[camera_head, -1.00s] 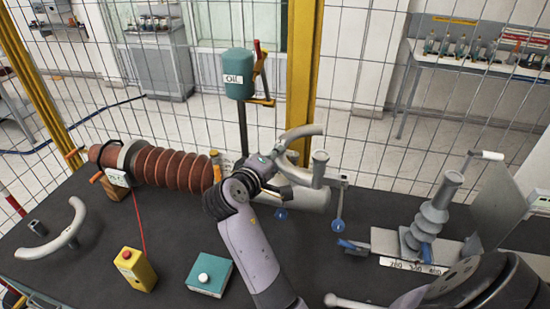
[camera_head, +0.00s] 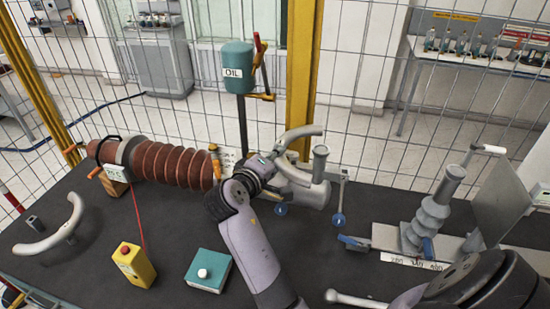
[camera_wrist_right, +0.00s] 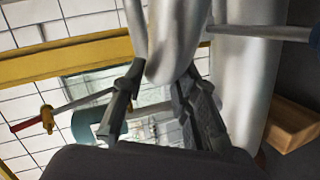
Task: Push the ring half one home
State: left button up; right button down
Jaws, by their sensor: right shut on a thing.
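A grey curved ring half (camera_head: 303,132) sits beside the end of the grey metal body (camera_head: 308,192), beyond the red-brown ribbed bushing. My right gripper (camera_head: 276,158) is shut on this ring half. In the right wrist view the ring half (camera_wrist_right: 178,40) passes between the two dark fingers of my gripper (camera_wrist_right: 157,90), close to a large grey tube. Whether it is fully seated against the body is hidden. A second grey ring half (camera_head: 62,232) lies on the dark table at the left. My left gripper is not in view.
The ribbed bushing (camera_head: 172,165) lies to the left of my right gripper. A teal oil container (camera_head: 238,70) stands on a post behind. A grey ribbed insulator (camera_head: 435,212) stands right.

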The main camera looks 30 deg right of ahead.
jog(key=shift+a+f+b, duration=0.15)
jog(key=shift+f+b, duration=0.35)
jog(key=shift+f, duration=0.5)
jog(key=c, duration=1.2)
grip_release()
